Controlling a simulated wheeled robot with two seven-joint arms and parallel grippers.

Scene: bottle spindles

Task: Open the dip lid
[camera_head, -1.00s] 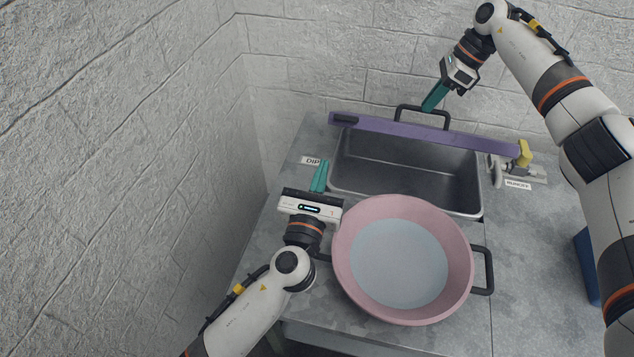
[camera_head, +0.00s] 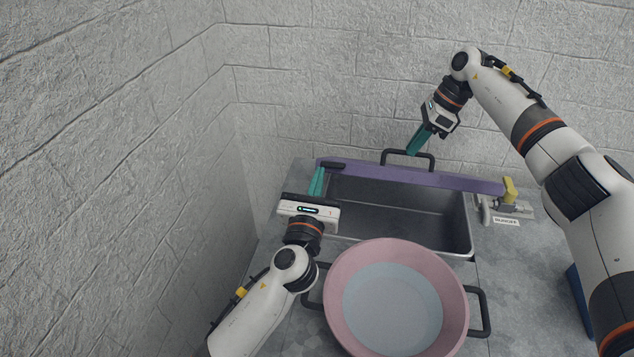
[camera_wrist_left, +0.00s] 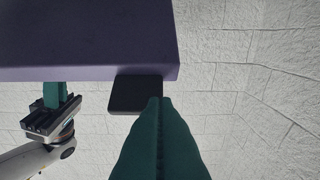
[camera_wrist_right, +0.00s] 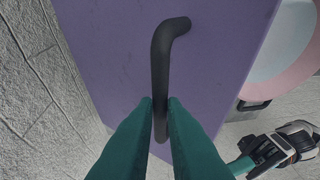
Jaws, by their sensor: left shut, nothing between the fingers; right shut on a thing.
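The purple dip lid (camera_head: 420,178) stands up along the back edge of the metal basin (camera_head: 400,214), seen nearly edge-on in the head view. Its black bar handle (camera_head: 388,157) is on the far side; the handle also shows in the right wrist view (camera_wrist_right: 160,62). My right gripper (camera_head: 411,152) is shut on this handle. My left gripper (camera_head: 318,172) is shut and empty at the lid's left end, close to a black tab (camera_head: 333,166). In the left wrist view its fingertips (camera_wrist_left: 159,100) overlap the tab (camera_wrist_left: 128,94); contact cannot be told.
A pink pan (camera_head: 345,262) with pale contents and black side handles stands in front of the basin. A yellow piece (camera_head: 509,189) and a metal fitting by a label (camera_head: 506,221) sit at the lid's right end. Walls close off the left and back.

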